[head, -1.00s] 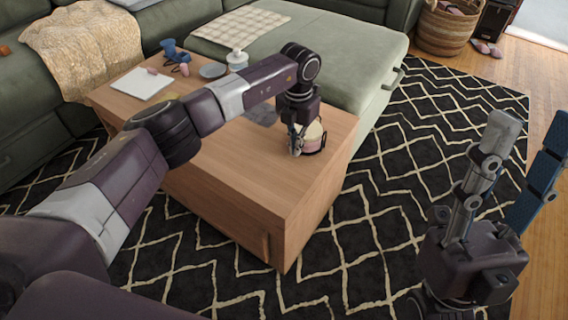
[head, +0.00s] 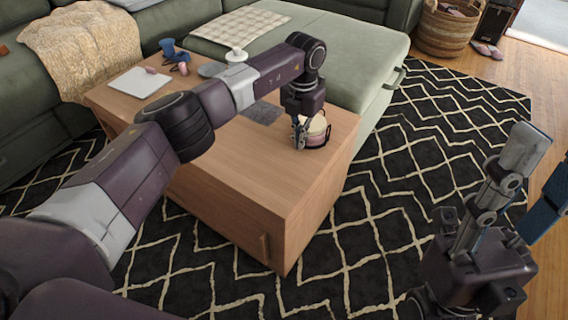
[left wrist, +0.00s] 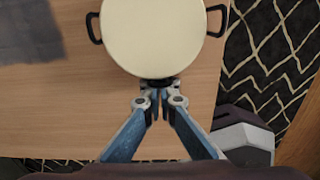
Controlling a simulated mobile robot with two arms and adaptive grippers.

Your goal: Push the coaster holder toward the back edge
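The coaster holder (head: 318,129) is a round pot shape with a cream top and pinkish side. It stands upright on the wooden coffee table (head: 245,165), near its right end. In the left wrist view the holder (left wrist: 160,35) shows its cream disc, with black handles left and right. My left gripper (head: 299,135) is low beside its left side; in the left wrist view its fingers (left wrist: 161,92) are close together at the holder's near rim, touching or almost touching. They hold nothing that I can see. My right gripper (head: 535,180) is off the table at the right, fingers apart and empty.
A white pad (head: 140,82), a blue cup-like item (head: 168,48) and a white bottle (head: 236,56) stand at the table's left and back. A grey mat (head: 262,113) lies left of the holder. The green sectional (head: 330,50) borders the back. The front tabletop is clear.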

